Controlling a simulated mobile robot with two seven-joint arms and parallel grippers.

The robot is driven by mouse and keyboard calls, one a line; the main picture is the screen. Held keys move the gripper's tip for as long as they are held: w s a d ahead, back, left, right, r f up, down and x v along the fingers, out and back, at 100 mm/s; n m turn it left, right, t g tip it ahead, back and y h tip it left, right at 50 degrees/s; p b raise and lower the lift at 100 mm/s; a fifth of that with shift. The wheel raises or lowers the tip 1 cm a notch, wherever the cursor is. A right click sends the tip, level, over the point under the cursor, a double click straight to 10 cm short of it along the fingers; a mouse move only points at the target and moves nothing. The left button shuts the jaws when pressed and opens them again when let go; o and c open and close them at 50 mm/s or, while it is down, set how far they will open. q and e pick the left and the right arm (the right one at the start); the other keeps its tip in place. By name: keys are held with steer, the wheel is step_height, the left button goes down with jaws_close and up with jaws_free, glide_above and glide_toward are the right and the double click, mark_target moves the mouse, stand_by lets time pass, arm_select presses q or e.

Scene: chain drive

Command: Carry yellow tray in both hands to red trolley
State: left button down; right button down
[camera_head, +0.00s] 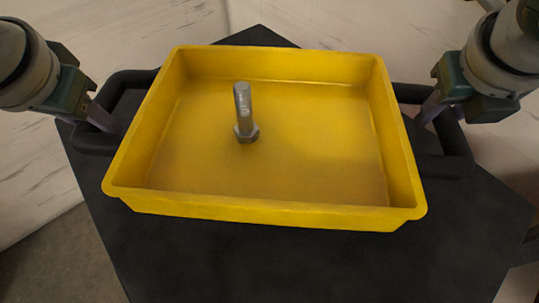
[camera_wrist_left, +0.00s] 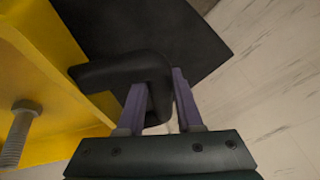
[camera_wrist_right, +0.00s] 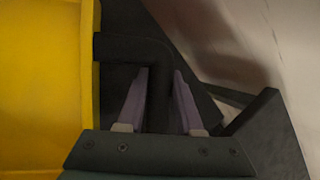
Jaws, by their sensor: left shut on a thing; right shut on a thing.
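The yellow tray (camera_head: 300,130) fills the middle of the head view, with a black handle on each side. A grey bolt (camera_head: 244,115) stands upright on its head inside the tray, left of centre. My left gripper (camera_head: 97,120) is shut on the left handle (camera_head: 88,142); the left wrist view shows its purple fingers (camera_wrist_left: 160,85) on either side of the bar. My right gripper (camera_head: 428,112) is shut on the right handle (camera_head: 458,150), and its fingers (camera_wrist_right: 160,85) straddle the bar in the right wrist view. No red trolley shows in any view.
A black surface (camera_head: 290,270) lies beneath the tray; whether the tray touches it I cannot tell. Pale, streaked floor or wall (camera_head: 330,25) shows beyond it. A dark grey edge (camera_wrist_right: 265,125) lies close to the right gripper.

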mark_target(89, 132)
arm_select(q)
steer(key=shift+w+f, duration=0.1)
arm_select(e)
steer(key=shift+f, duration=0.1)
